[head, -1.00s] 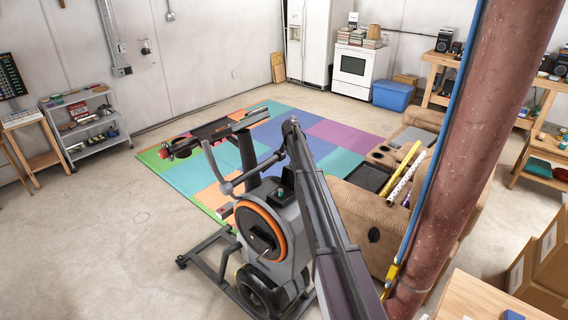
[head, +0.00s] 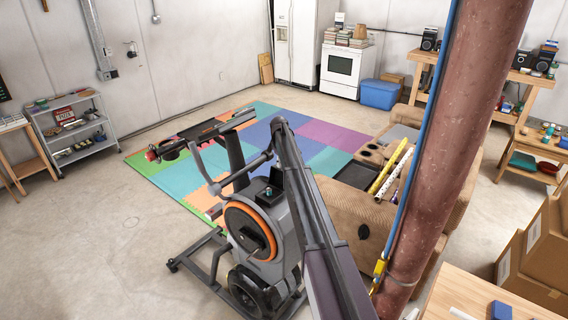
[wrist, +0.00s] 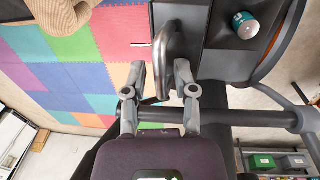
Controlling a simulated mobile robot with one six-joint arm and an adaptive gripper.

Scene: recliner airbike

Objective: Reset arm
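My arm rises from the bottom of the head view in front of the grey and orange exercise bike (head: 250,232). My gripper is hidden or cannot be made out there. In the wrist view my gripper (wrist: 159,72) has its two grey fingers spread apart, with nothing held between them. A curved grey bar (wrist: 164,42) of the bike lies just beyond the fingertips. A teal-topped can (wrist: 246,25) sits in the dark bike tray, to the right of the fingers.
A rusty pillar (head: 455,130) stands close on the right, by the tan recliner (head: 345,205). Cardboard boxes (head: 540,240) and a wooden tabletop (head: 475,295) are at lower right. Colored floor mats (head: 185,180) lie behind the bike. Bare concrete floor is open at left.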

